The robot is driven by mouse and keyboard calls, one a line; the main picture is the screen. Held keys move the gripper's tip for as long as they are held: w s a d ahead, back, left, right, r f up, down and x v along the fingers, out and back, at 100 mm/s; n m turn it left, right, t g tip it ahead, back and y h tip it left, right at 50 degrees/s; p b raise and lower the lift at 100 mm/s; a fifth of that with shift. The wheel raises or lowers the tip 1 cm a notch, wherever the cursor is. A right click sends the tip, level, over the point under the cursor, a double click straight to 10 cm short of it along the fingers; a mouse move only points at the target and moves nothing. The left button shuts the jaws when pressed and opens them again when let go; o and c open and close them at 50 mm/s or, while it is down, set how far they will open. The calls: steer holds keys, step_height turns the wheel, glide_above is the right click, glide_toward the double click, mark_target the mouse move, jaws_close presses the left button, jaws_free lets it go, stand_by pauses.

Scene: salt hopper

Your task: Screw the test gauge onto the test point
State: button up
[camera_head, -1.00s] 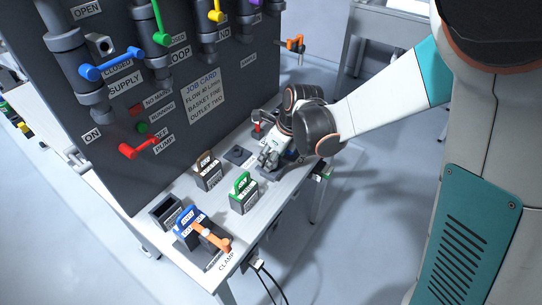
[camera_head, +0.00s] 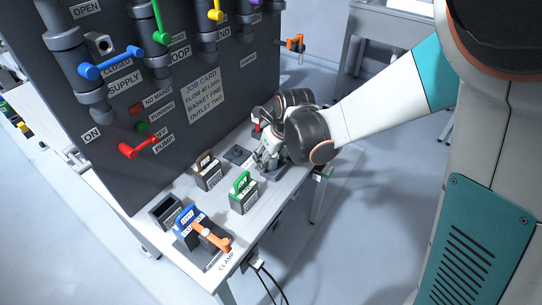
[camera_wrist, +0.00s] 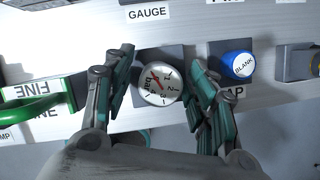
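The test gauge (camera_wrist: 160,85) has a round white dial with a red needle and sits on a dark square block at the GAUGE label. In the wrist view my gripper (camera_wrist: 163,72) has its fingers apart on either side of the gauge, with a small gap showing on each side. In the head view my gripper (camera_head: 264,158) is low over the bench, and it and my wrist hide the gauge. A dark square base (camera_head: 237,154) lies left of the gripper; I cannot tell whether it is the test point.
A blue BLANK cap (camera_wrist: 238,64) stands just right of the gauge. A green-handled FINE block (camera_wrist: 38,103) is at left; it also shows in the head view (camera_head: 243,194). The panel (camera_head: 130,165) with pipes and levers rises behind the bench (camera_head: 170,259).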

stand_by(0.3)
steer(key=v, duration=1.2)
steer(key=shift+s, duration=0.1)
steer(key=shift+c, duration=0.2)
